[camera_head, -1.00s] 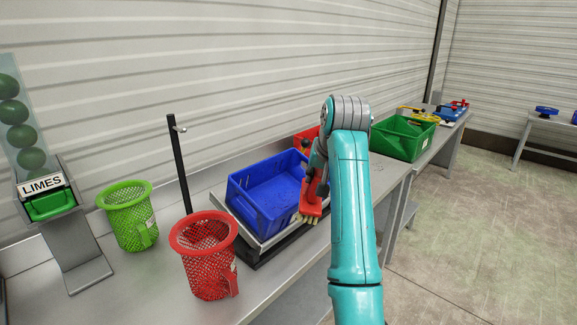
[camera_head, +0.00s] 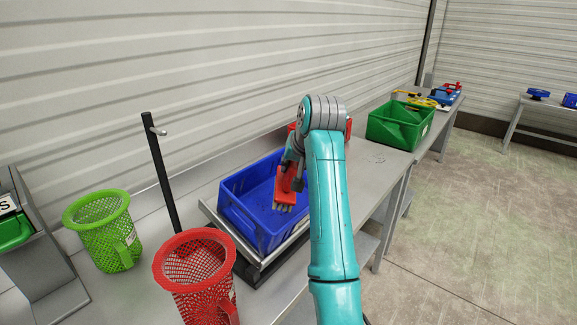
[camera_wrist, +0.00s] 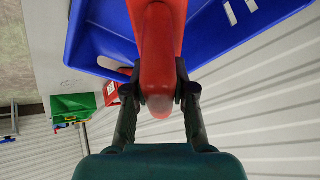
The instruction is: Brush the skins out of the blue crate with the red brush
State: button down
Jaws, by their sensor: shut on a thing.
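The red brush (camera_head: 287,190) is in my gripper (camera_head: 291,162), over the right part of the blue crate, with its pale bristles pointing down. In the wrist view my gripper (camera_wrist: 160,95) is shut on the red handle of the brush (camera_wrist: 158,60). The blue crate (camera_head: 240,214) sits on a metal scale tray in the head view; its wall also fills the top of the wrist view (camera_wrist: 230,45). A few small dark specks show on the crate's floor, too small to tell as skins. My arm hides the crate's right end, and I cannot tell whether the bristles touch the floor.
A red mesh basket (camera_head: 197,275) and a green mesh basket (camera_head: 106,232) stand left of the crate. A black post (camera_head: 162,175) rises behind the scale. A green crate (camera_head: 398,128) stands farther right. A red thing behind my arm is mostly hidden. Small specks lie on the bench.

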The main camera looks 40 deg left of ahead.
jog(key=shift+w+a+f, duration=0.1)
jog(key=shift+a+f, duration=0.3)
jog(key=shift+f, duration=0.75)
jog(key=shift+a+f, duration=0.35)
jog(key=shift+f, duration=0.75)
jog(key=shift+w+a+f, duration=0.1)
jog(key=shift+a+f, duration=0.3)
jog(key=shift+f, duration=0.75)
jog(key=shift+a+f, duration=0.3)
jog(key=shift+f, duration=0.6)
jog(key=shift+w+d+r, duration=0.1)
jog(key=shift+w+d, duration=0.05)
jog(key=shift+w, duration=1.7)
